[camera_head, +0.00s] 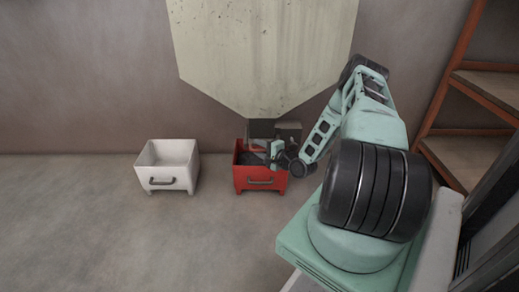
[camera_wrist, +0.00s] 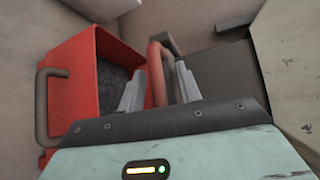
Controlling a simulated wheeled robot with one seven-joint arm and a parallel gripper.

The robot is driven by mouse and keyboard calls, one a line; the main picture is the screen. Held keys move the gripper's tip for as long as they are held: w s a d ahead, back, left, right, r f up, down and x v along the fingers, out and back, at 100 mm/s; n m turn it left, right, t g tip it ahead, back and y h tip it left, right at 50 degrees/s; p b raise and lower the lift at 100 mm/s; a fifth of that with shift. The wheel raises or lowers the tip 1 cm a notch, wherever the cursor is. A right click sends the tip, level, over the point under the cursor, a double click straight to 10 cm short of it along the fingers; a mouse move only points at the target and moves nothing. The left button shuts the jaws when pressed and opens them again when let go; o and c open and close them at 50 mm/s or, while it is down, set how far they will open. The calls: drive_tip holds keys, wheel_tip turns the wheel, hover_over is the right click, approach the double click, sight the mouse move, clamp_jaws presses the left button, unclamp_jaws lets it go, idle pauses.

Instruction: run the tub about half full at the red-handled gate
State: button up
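A red tub (camera_head: 261,183) stands on the floor under the hopper's spout. In the wrist view the tub (camera_wrist: 75,60) has dark grey pellets (camera_wrist: 113,80) inside, below the rim; their exact depth is hard to judge. The red gate handle (camera_wrist: 156,75) is a bent bar beside the tub. My gripper (camera_wrist: 160,85) has its two fingers apart on either side of one leg of the handle, with a gap showing. In the head view my gripper (camera_head: 277,150) is low at the spout, partly hiding the gate and tub. No falling pellets can be made out.
The pale hopper (camera_head: 262,50) hangs over the red tub. A white tub (camera_head: 168,169), with no contents visible, stands to the left on the floor. A shelf rack (camera_head: 470,110) with an orange frame stands at right. The floor at left front is clear.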

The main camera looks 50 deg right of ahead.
drive_tip(key=s+r+p, duration=0.1)
drive_tip(key=s+p, duration=0.2)
drive_tip(key=s, duration=0.5)
drive_tip(key=s+a+r+p, duration=0.1)
drive_tip(key=s+p, duration=0.2)
drive_tip(key=s, duration=0.5)
drive_tip(key=shift+s+r, duration=0.25)
drive_tip(key=shift+s, duration=0.15)
drive_tip(key=shift+a, duration=0.1)
